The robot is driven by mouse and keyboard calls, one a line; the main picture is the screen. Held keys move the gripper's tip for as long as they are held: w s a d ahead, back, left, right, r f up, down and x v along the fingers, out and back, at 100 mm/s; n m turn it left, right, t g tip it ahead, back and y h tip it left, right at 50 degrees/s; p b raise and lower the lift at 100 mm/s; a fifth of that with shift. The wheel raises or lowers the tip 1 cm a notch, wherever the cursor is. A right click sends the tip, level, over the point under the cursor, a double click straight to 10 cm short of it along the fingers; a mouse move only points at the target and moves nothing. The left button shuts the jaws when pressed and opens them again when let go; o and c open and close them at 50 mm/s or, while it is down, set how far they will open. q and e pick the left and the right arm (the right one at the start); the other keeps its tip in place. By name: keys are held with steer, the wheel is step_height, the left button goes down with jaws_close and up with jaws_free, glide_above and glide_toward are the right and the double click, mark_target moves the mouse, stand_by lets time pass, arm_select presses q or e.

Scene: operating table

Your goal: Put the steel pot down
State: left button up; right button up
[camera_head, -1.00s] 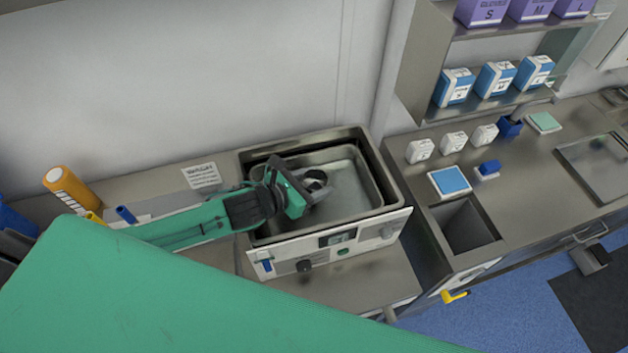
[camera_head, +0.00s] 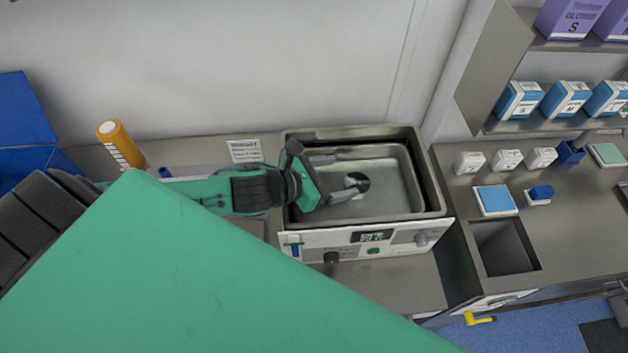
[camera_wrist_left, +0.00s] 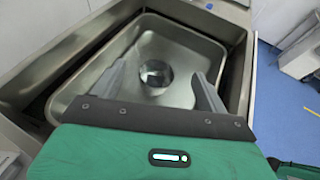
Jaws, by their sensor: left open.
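The small round steel pot (camera_head: 357,182) sits in the shallow steel tray (camera_head: 385,200) inside the bath unit. In the left wrist view the pot (camera_wrist_left: 155,73) shows near the middle of the tray floor. My left gripper (camera_head: 336,177) reaches in from the left over the tray. Its fingers are spread apart and empty, and the pot lies beyond the fingertips, apart from them as far as I can tell. In the left wrist view the two fingers (camera_wrist_left: 160,80) point toward the pot from either side. My right gripper is not in view.
The bath's rim (camera_head: 360,133) surrounds the tray, with a control panel (camera_head: 400,239) in front. An orange bottle (camera_head: 122,147) stands at the left. To the right are a counter opening (camera_head: 503,248), white boxes (camera_head: 507,160) and a blue-topped box (camera_head: 494,200).

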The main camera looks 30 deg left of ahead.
arm_select(q)
steer(key=b+v, duration=0.1)
steer(key=v, duration=0.4)
steer(key=shift+s+a+r+b, duration=0.1)
steer(key=shift+s+a+b, duration=0.1)
steer(key=shift+s+b, duration=0.15)
stand_by(0.4)
